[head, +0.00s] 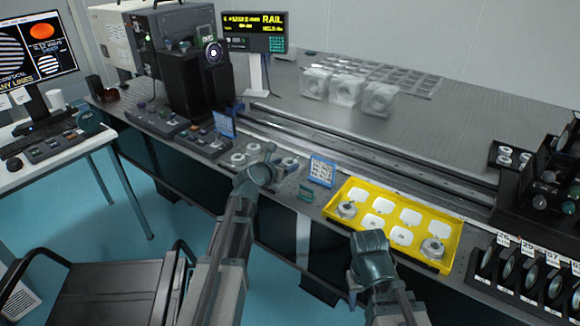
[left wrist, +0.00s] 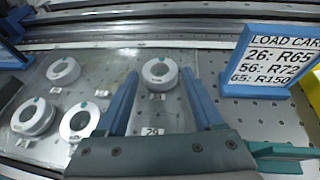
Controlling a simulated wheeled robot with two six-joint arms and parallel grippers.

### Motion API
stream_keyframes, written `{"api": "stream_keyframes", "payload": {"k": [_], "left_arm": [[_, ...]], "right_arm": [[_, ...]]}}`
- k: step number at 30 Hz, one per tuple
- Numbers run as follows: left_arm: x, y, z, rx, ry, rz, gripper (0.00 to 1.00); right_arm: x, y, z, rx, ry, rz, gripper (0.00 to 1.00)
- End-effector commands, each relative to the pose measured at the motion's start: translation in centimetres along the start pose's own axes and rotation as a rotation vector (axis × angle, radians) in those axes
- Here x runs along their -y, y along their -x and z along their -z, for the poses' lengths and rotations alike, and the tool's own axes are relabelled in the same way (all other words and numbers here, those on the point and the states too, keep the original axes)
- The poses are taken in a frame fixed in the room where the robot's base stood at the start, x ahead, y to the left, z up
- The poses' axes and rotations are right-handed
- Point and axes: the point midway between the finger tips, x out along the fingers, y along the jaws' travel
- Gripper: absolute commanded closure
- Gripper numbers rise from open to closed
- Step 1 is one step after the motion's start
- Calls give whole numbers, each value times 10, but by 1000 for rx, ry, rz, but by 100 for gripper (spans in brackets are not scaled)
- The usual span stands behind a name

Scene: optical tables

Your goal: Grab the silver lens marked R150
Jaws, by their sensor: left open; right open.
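Several silver ring-shaped lenses lie on a grey plate. One silver lens (left wrist: 159,74) lies just beyond and between the blue fingers of my left gripper (left wrist: 160,92), which is open and empty. A small label (left wrist: 152,132) in front of it seems to read 29. Other silver lenses, at left (left wrist: 63,71), nearer (left wrist: 33,116) and beside the left finger (left wrist: 79,122), have labels too small to read. The load card (left wrist: 272,55) lists 65: R150. In the head view my left gripper (head: 262,166) hangs over this plate. My right gripper (head: 369,242) is open by the yellow tray's front edge.
The yellow tray (head: 392,196) holds white pads and silver lenses at its left (head: 347,209) and right (head: 432,248). The blue-framed load card stands (head: 321,171) right of the plate. A rail (head: 380,160) runs behind. A rack of dark discs (head: 530,282) is at right.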

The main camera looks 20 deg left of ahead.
Motion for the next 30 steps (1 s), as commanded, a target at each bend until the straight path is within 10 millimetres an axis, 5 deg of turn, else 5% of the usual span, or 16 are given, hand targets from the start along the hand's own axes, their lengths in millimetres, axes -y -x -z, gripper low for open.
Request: {"api": "stream_keyframes", "payload": {"k": [3, 11, 22, 30], "left_arm": [[-1, -22, 1, 0, 0, 1, 31], [0, -24, 0, -1, 0, 0, 31], [0, -23, 0, 0, 0, 0, 95], [0, -23, -1, 0, 0, 0, 95]], "right_arm": [[1, -9, 1, 0, 0, 0, 50], [1, -9, 0, 0, 0, 0, 50], [1, -9, 0, 0, 0, 0, 50], [1, -8, 0, 0, 0, 0, 50]]}}
